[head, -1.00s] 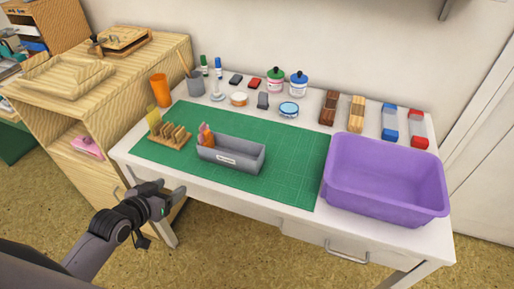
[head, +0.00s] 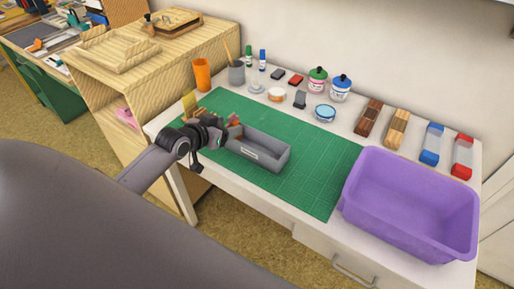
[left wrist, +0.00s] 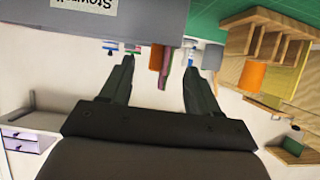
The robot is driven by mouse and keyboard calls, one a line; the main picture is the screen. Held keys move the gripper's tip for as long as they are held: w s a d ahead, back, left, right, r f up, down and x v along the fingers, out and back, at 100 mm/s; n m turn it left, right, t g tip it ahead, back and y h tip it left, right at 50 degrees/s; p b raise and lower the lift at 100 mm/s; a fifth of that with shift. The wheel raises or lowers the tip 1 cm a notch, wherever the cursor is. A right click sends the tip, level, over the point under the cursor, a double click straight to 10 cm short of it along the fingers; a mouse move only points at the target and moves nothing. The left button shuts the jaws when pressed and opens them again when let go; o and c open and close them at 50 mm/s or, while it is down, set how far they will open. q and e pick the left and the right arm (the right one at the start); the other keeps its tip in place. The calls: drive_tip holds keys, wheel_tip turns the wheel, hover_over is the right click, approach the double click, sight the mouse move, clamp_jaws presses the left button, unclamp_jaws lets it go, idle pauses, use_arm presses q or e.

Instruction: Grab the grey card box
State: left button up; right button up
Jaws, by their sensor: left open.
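The grey card box (head: 262,150) is an open, long tray with a white label, on the green cutting mat (head: 310,175). Orange and pink items stick up at its left end. My left gripper (head: 218,138) is at the box's left end and hides part of it. In the left wrist view, which looks upside down, the fingers (left wrist: 158,68) are spread apart, with orange-brown and pink items between them in the picture. The grey box's labelled wall (left wrist: 85,22) is at top left there. I cannot tell whether the fingers touch anything. My right gripper is out of view.
A purple bin (head: 405,240) stands at the table's right. A wooden rack (left wrist: 265,42) is close by my left gripper. Ink jars (head: 340,88), pads, stamps and an orange cup (head: 202,75) line the back. The mat right of the box is clear.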

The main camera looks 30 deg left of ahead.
sight(231, 125)
use_arm(q)
drive_tip(key=shift+x, duration=2.15)
clamp_jaws()
